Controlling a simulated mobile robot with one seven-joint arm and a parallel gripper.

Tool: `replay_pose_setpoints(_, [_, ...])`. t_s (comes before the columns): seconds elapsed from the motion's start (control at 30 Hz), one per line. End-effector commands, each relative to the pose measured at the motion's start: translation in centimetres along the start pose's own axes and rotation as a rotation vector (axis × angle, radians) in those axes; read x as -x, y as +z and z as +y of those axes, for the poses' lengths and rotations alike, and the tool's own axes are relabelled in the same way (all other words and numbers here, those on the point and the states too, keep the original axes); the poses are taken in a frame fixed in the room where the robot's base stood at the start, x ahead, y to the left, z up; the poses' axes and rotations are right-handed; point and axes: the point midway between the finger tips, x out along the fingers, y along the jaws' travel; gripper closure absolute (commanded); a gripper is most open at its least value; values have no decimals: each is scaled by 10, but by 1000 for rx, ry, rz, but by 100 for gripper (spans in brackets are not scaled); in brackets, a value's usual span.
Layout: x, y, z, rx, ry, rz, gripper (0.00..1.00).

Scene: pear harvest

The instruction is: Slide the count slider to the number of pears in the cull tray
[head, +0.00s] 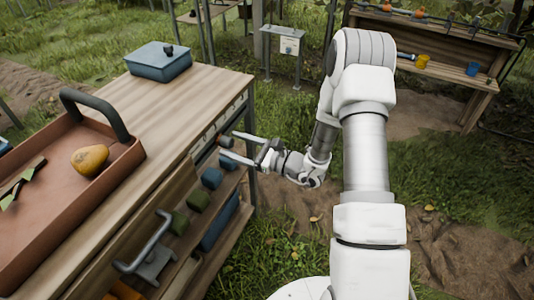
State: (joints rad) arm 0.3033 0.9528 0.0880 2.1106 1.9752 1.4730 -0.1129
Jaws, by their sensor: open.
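A terracotta-coloured tray (117,158) with a dark arched handle stands on the wooden bench at the left; I cannot tell for certain that it is the cull tray. One yellow-orange pear (90,160) lies in it, beside a dark and green object (22,185). The tray's left part is out of view. A pale strip (236,108) with marks runs along the bench's front edge. A small reddish knob (225,141), perhaps the count slider, shows at that edge. My gripper (227,144) is open, its fingertips on either side of the knob in the picture; contact cannot be told.
A blue box (160,62) sits at the bench's far end. Below the bench top are a grey handle (150,245) and shelves with green and blue items (199,197). A sign stand (285,45) and a second bench (445,70) stand behind on grass.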

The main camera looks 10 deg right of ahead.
Motion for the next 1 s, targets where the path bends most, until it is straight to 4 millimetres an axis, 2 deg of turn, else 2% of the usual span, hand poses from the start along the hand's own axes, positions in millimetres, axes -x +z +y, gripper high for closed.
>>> replay_pose_setpoints(0.3, [79, 1, -2, -3, -8, 2, 26])
replay_pose_setpoints(0.53, [127, 1, -1, -2, -6, 2, 26])
replay_pose_setpoints(0.73, [148, 0, 0, -2, -2, 0, 26])
replay_pose_setpoints(1.0, [152, 0, 0, -1, -1, 0, 26])
